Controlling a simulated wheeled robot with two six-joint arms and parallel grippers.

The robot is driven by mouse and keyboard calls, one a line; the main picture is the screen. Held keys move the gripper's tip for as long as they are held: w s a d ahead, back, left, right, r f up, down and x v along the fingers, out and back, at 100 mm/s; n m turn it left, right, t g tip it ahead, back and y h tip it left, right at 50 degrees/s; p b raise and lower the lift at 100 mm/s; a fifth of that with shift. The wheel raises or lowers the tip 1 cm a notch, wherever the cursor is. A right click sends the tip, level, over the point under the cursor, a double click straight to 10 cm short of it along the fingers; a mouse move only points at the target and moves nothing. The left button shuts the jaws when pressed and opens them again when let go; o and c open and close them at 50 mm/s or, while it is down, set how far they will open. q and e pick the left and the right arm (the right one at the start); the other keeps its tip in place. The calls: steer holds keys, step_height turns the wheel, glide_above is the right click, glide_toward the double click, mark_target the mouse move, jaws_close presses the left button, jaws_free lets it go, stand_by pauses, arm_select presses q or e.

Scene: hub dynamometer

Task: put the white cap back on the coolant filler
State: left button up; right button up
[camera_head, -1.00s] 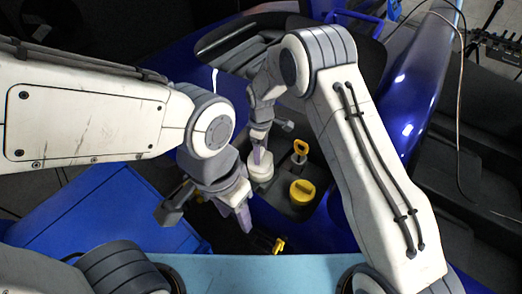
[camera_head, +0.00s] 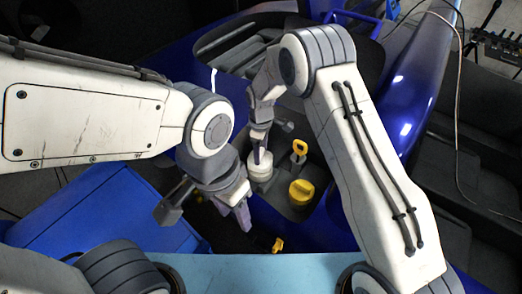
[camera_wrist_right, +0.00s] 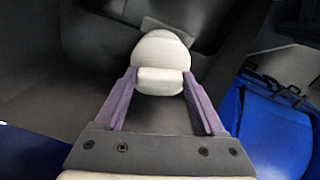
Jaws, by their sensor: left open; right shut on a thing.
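The white cap (camera_head: 260,160) is round with a raised grip bar. My right gripper (camera_head: 259,147) is shut on that bar from above. In the right wrist view the cap (camera_wrist_right: 160,53) lies ahead of the purple fingers of the gripper (camera_wrist_right: 161,86), with the bar between them. The cap sits on or just over the pale coolant filler (camera_head: 261,175) in the dark bay. I cannot tell whether it is seated, as the cap and hand hide the filler's opening. My left gripper (camera_head: 238,214) is open and empty, in front of and left of the filler.
A yellow cap (camera_head: 301,192) and a yellow-handled dipstick (camera_head: 299,150) stand just right of the filler. Another small yellow handle (camera_head: 278,244) is low at the front. Blue bodywork (camera_head: 400,115) surrounds the bay. A light-blue surface (camera_head: 270,270) runs along the near edge.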

steer(key=shift+f+b, duration=0.4)
steer(key=shift+f, duration=0.25)
steer(key=o, duration=1.1)
steer(key=shift+r, duration=0.1)
step_height(320, 180, up, 11)
steer(key=p, duration=0.8)
